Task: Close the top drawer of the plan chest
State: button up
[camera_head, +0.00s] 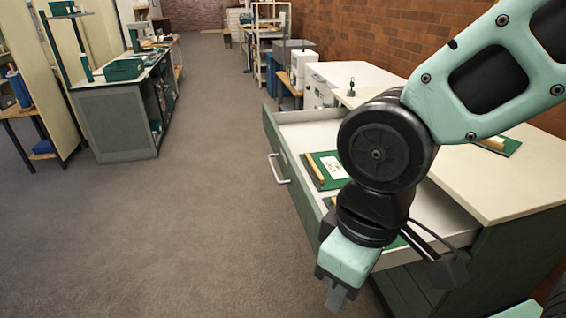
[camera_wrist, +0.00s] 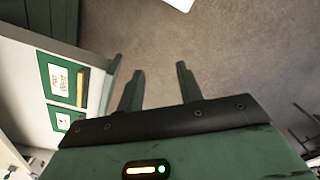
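The plan chest (camera_head: 520,180) stands at the right with a pale top and dark green sides. Its top drawer (camera_head: 283,160) is pulled out, with a green front and a pale handle (camera_head: 279,169). Green folders with labels (camera_head: 329,167) lie inside; the drawer and folders also show at the left of the wrist view (camera_wrist: 62,82). My gripper (camera_head: 336,298) points down just outside the drawer front, near its closer end. In the wrist view my two fingers (camera_wrist: 159,82) are apart with only floor between them. My arm hides part of the drawer.
A green-grey workbench (camera_head: 118,118) with boxes stands across the aisle at the left. Open brown floor (camera_head: 170,230) lies in front of the drawer. Shelves and carts (camera_head: 265,50) stand farther back along the brick wall.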

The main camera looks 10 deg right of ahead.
jog(key=shift+w, duration=0.1)
jog(key=c, duration=0.5)
jog(key=w+a+n, duration=0.1)
jog(key=w, duration=0.2)
jog(key=w+a+n, duration=0.1)
jog(key=w+a, duration=0.1)
jog(key=w, duration=0.2)
jog(key=w+a+n, duration=0.1)
jog(key=w+a, duration=0.1)
jog(key=w, duration=0.1)
jog(key=shift+w+n+g+h+b, duration=0.3)
jog(key=shift+h+b, duration=0.1)
grip_shut()
jog(key=w+d+f+n+h+b, duration=0.1)
jog(key=w+f+n+h, duration=0.15)
jog(key=w+f, duration=0.75)
jog(key=w+f+n+h, duration=0.2)
jog(key=w+n, duration=0.2)
jog(key=w, duration=1.4)
jog(key=d+f+p, duration=0.2)
jog(key=d+f, duration=0.6)
jog(key=f, duration=0.1)
